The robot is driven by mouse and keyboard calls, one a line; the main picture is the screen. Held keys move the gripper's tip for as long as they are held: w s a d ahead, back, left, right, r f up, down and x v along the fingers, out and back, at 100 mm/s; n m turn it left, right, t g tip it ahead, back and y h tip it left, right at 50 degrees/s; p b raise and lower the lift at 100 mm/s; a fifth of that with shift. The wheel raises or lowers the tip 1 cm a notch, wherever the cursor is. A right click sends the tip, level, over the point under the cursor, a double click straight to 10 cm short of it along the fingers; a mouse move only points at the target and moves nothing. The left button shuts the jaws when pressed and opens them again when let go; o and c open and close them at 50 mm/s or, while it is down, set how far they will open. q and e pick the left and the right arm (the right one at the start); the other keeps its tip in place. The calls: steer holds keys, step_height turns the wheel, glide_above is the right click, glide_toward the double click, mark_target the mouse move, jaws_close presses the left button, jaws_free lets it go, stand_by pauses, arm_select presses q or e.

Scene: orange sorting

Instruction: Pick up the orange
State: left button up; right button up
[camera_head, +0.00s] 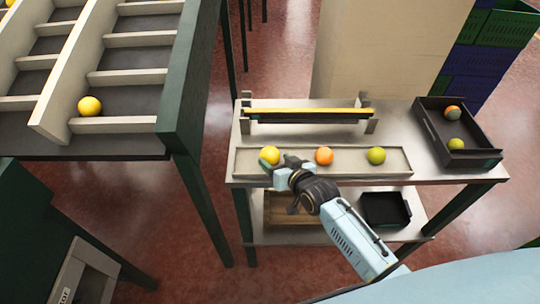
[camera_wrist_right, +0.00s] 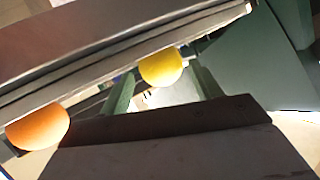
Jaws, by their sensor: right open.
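Three round fruits stand in a row in a shallow pale tray (camera_head: 348,169) on the metal table. They are a yellow one (camera_head: 269,155) at left, an orange one (camera_head: 323,155) in the middle and a yellow-green one (camera_head: 376,156) at right. My right gripper (camera_head: 272,168) is open at the yellow fruit, at the tray's front left. In the right wrist view the yellow fruit (camera_wrist_right: 160,66) shows between the two green fingers (camera_wrist_right: 160,88), and the orange fruit (camera_wrist_right: 38,128) is off to the left. Whether the fingers touch the yellow fruit cannot be told. My left gripper is out of view.
A dark crate (camera_head: 482,160) at the table's right holds two fruits. A rail with a yellow bar (camera_head: 310,111) stands behind the tray. A slotted sorting rack (camera_head: 50,90) with several fruits is at the left. A small black bin (camera_head: 385,209) sits on the lower shelf.

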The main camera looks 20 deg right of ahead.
mark_target(275, 160)
steer(key=shift+x, duration=1.5)
steer(key=c, duration=0.8)
step_height(275, 160, up, 10)
steer(key=shift+f+p, duration=0.1)
steer(key=shift+p, duration=0.35)
steer(key=s+d+m+h+b, duration=0.1)
steer(key=s+b, duration=0.2)
steer(key=s+d+r+m+h+b, duration=0.1)
steer(key=s+b, duration=0.3)
steer(key=s+d+h+b, duration=0.1)
steer(key=s+d+b, duration=0.1)
steer(key=s+b, duration=0.1)
steer(key=shift+s+d+r+m, duration=0.1)
steer(key=shift+s+r+m, duration=0.1)
steer(key=shift+s, duration=0.15)
steer(key=shift+s+d+r+m, duration=0.1)
steer(key=shift+s+m, duration=0.1)
steer(key=shift+s, duration=0.1)
